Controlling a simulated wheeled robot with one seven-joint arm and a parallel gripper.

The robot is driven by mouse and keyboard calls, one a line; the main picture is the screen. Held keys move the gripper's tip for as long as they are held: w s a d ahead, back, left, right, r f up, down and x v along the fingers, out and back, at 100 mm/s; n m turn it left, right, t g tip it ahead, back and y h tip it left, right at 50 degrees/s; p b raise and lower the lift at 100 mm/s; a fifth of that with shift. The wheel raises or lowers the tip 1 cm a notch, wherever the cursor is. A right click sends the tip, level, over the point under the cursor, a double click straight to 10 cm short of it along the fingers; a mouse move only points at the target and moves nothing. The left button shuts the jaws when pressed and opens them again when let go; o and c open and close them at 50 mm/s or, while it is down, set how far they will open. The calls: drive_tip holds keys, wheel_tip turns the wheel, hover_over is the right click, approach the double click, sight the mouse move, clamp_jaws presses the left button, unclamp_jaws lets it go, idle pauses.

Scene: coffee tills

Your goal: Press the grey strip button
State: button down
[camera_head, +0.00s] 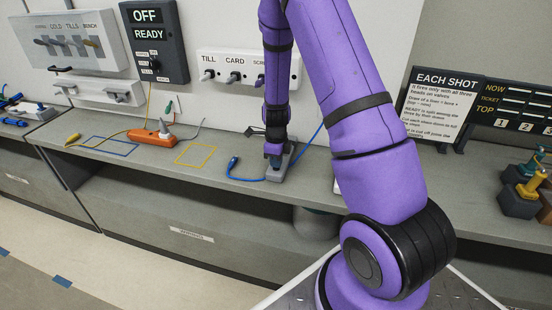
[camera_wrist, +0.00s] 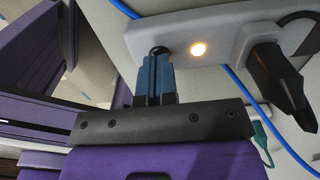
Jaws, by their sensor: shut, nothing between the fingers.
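The grey strip (camera_head: 286,167) lies on the counter under my arm, and it fills the top of the wrist view (camera_wrist: 225,35). It has a lit amber light (camera_wrist: 198,48) and a black plug (camera_wrist: 275,80) in it. A dark round button (camera_wrist: 158,49) shows at the left end of the strip. My gripper (camera_head: 274,161) points down at the strip. In the wrist view its blue fingers (camera_wrist: 155,62) are shut together, with nothing between them. Their tips are at the button and partly cover it; I cannot tell whether they touch it or how far it is pressed.
An orange strip (camera_head: 152,138) with a white plug lies to the left on the counter (camera_head: 225,145). A blue plug on a cable (camera_head: 233,165) lies just left of the grey strip. A wall panel (camera_head: 152,40) reads OFF and READY. A socket board (camera_head: 248,67) hangs behind my arm.

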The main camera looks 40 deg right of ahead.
drive_tip(key=shift+f, duration=0.15)
drive_tip(key=shift+f, duration=0.35)
drive_tip(key=shift+r, duration=0.1)
idle(0.4)
wheel_tip(320, 180, up, 9)
idle(1.5)
drive_tip(key=shift+r, duration=0.1)
idle(0.9)
